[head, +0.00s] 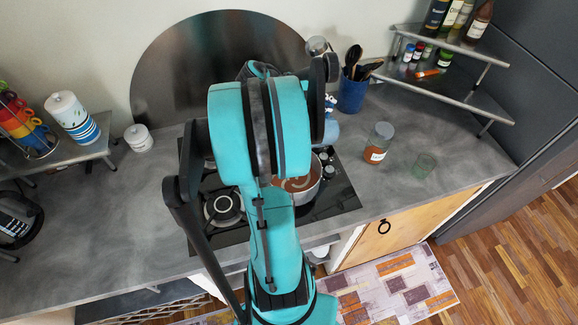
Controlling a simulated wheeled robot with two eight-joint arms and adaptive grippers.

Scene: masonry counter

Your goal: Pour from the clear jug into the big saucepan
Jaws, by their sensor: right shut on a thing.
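The big saucepan (313,186) stands on the hob, with reddish-brown contents showing inside it. My teal right arm crosses the middle of the head view and covers the pan's left part. My right gripper (330,104) is mostly hidden behind this arm, with only small parts showing beyond the pan. It is shut on what appears to be the clear jug (328,132), a pale bluish shape above the pan's far side. The jug's tilt and contents cannot be made out. My left gripper is not in view.
A blue utensil pot (352,95) stands behind. Racks hold bottles at right and cups at left. The left counter is mostly clear.

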